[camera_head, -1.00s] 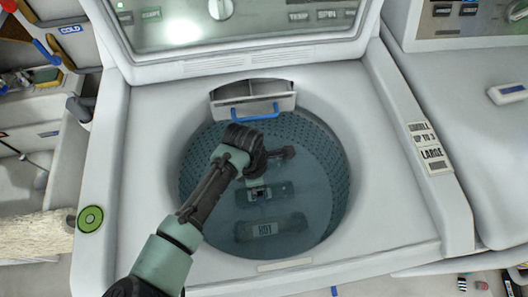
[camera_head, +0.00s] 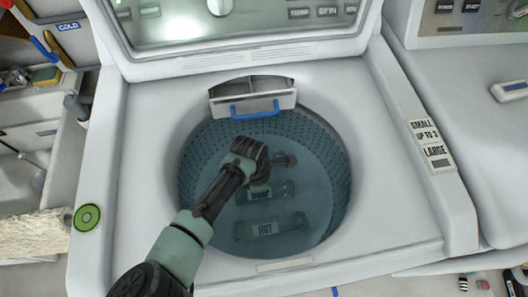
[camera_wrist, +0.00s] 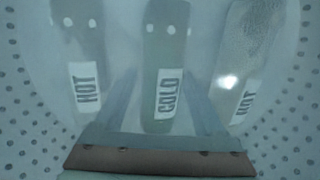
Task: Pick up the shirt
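No shirt can be made out in either view. In the head view, my arm reaches over the front rim of an open top-loading washer (camera_head: 400,215) and down into its drum (camera_head: 325,180). My gripper is mostly hidden behind the wrist in the head view. In the wrist view, my gripper (camera_wrist: 158,82) is open, its two fingers apart and pointing at the drum floor. Nothing shows held between them. A raised bar labelled COLD (camera_wrist: 168,45) lies between and beyond the fingers, with bars labelled HOT to its left (camera_wrist: 82,35) and right (camera_wrist: 238,45).
The perforated drum wall surrounds my gripper closely. A dispenser drawer with a blue handle (camera_head: 255,111) juts from the back rim. The raised lid (camera_head: 245,55) stands behind. A second white machine (camera_head: 470,120) is at right, and cluttered shelving (camera_head: 35,115) at left.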

